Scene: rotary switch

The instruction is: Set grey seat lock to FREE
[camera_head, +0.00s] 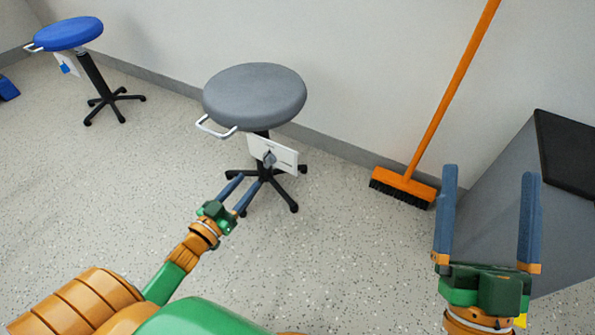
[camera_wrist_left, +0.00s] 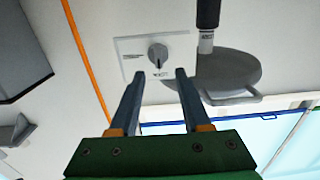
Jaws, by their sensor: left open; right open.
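The grey stool (camera_head: 255,95) stands in the middle of the head view. A white panel (camera_head: 285,160) with a grey rotary knob (camera_head: 268,158) is mounted below its seat. In the left wrist view the white panel (camera_wrist_left: 128,48) and the knob (camera_wrist_left: 157,56) face the camera, and the grey seat (camera_wrist_left: 230,72) appears upside down. The panel's lettering is too small to read. My left gripper (camera_head: 242,192) is open, its fingers pointing toward the knob and apart from it; its fingers also show in the left wrist view (camera_wrist_left: 158,82). My right gripper (camera_head: 490,172) is open and empty at the right.
A blue stool (camera_head: 68,34) stands at the far left. An orange broom (camera_head: 405,184) leans on the wall right of the grey stool. A grey cabinet (camera_head: 515,165) with a black top stands at the right, behind my right gripper.

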